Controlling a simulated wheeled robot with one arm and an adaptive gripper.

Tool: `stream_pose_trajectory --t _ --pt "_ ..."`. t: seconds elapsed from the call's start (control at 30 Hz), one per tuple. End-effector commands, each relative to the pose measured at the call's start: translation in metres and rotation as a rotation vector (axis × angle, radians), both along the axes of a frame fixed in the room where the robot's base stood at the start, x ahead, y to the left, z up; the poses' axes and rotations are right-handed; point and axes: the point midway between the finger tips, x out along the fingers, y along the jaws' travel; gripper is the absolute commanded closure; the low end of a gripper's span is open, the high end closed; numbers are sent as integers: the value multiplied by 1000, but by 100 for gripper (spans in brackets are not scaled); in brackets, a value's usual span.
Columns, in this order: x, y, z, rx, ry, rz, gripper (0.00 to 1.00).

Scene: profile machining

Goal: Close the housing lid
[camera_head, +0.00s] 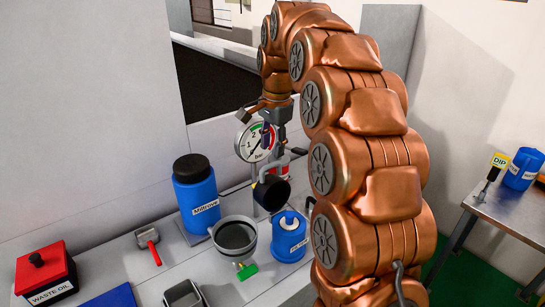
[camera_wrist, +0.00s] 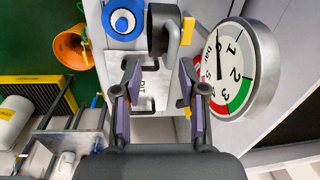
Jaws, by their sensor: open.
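A round grey housing (camera_head: 236,236) with an open top and a green valve handle (camera_head: 246,270) stands on the bench. A grey curved handle shows at the top of the wrist view (camera_wrist: 172,38). My gripper (camera_head: 268,128) is above this part, beside the dial gauge (camera_head: 256,141). In the wrist view my gripper (camera_wrist: 158,75) has its fingers apart with nothing clearly held.
A blue bottle (camera_head: 196,195) stands left of the housing and a blue can (camera_head: 289,236) right of it. The gauge (camera_wrist: 235,68) is close right of my fingers.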

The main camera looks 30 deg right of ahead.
Motion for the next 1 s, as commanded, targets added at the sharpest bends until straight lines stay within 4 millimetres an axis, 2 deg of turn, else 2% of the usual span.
stream_pose_trajectory --t 0.13,0.43,1.0 --pt "18 -14 5 5 -12 -88 59" --pt "25 -19 -2 7 -17 -120 59" --pt "31 -17 -61 6 -15 -118 59"
